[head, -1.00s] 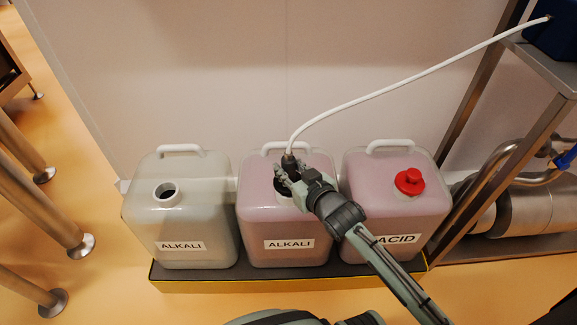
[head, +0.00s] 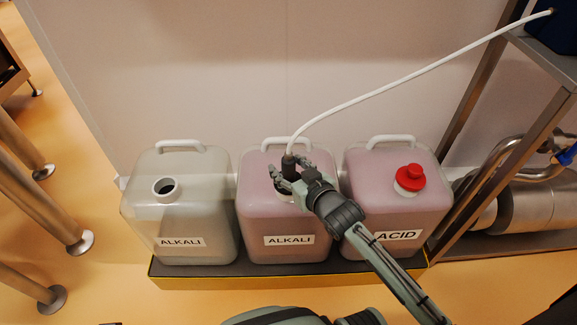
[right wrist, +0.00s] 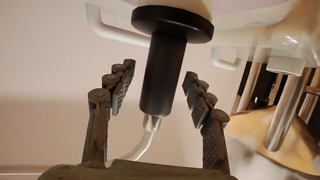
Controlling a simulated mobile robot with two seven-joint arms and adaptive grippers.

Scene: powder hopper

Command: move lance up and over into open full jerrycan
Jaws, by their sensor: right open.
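The lance has a black head (head: 289,166) with a white hose. It stands upright in the neck of the middle ALKALI jerrycan (head: 270,215), which holds pinkish liquid. In the right wrist view its black grip (right wrist: 164,75) and wide collar lie between the fingers. My right gripper (head: 291,175) is open around the grip, with gaps on both sides in the right wrist view (right wrist: 158,82). The left ALKALI jerrycan (head: 185,220) is greyish, with an uncapped neck (head: 164,188). The middle neck is mostly hidden by my gripper. My left gripper is out of view.
The ACID jerrycan (head: 400,210) with a red cap (head: 411,177) stands at right, partly behind my arm. All three stand on a yellow-edged tray (head: 200,276). The white hose (head: 400,75) rises to a blue box (head: 553,28) on a metal frame. A wall stands behind.

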